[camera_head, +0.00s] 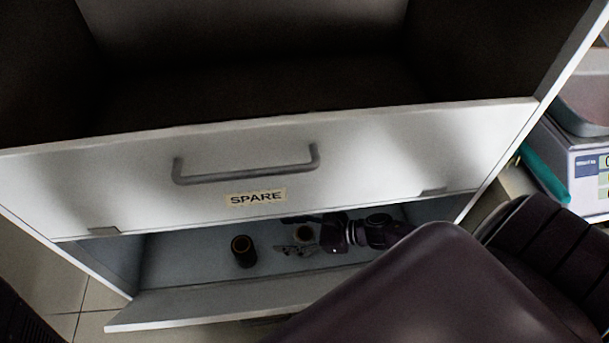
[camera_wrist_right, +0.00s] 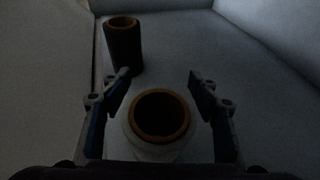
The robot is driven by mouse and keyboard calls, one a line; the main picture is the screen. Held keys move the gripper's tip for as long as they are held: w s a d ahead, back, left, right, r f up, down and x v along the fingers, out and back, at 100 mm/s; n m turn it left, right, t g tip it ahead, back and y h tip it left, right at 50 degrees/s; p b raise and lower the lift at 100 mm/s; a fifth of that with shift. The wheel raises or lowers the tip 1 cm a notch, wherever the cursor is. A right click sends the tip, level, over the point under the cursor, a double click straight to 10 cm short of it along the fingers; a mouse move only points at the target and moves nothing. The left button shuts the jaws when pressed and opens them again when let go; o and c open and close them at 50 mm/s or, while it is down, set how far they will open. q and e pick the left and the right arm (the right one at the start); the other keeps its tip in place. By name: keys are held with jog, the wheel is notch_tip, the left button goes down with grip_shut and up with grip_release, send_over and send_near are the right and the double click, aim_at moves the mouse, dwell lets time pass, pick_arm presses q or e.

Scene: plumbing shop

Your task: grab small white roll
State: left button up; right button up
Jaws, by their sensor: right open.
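A small white roll (camera_wrist_right: 150,149) with a brown core ring stands upright between the fingers of my right gripper (camera_wrist_right: 159,75) in the right wrist view. The gripper is open, with one finger on each side and visible room between fingers and roll. In the head view the roll (camera_head: 303,233) shows small at the tips of my right gripper (camera_head: 289,235), inside the low compartment. My left gripper is not in view.
A dark roll (camera_head: 242,251) stands upright left of the white roll; it also shows in the wrist view (camera_wrist_right: 123,45). The SPARE drawer front (camera_head: 400,155) with its grey handle (camera_head: 245,172) hangs over the compartment. The lower flap (camera_head: 215,305) lies in front. A scale (camera_head: 588,165) stands at the right.

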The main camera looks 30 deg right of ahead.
grip_shut()
dwell(0.4)
